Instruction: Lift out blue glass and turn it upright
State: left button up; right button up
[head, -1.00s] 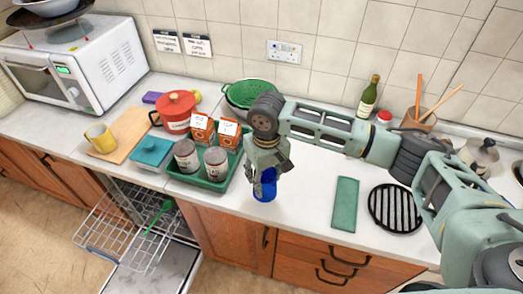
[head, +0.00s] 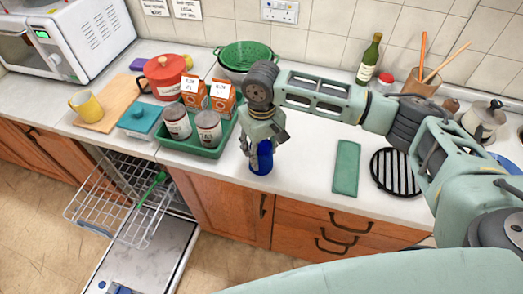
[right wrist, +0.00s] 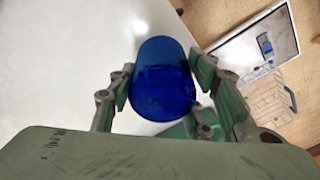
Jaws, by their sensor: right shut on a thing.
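The blue glass (head: 262,158) is at the front edge of the white counter in the head view, between the fingers of my right gripper (head: 262,145). My right gripper points down and is shut on the glass. In the right wrist view the blue glass (right wrist: 162,82) sits between the two green finger pads of the gripper (right wrist: 170,95). I cannot tell whether its base touches the counter. My left gripper is not in view.
The dishwasher rack (head: 110,205) is pulled out at lower left, with a green utensil in it. A green tray (head: 185,147) with cans and cartons stands left of the glass. A green cloth (head: 346,168) and black trivet (head: 398,172) lie to the right.

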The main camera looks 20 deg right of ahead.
jog(key=shift+f, duration=0.5)
dwell(0.4)
jog(key=o, duration=1.4)
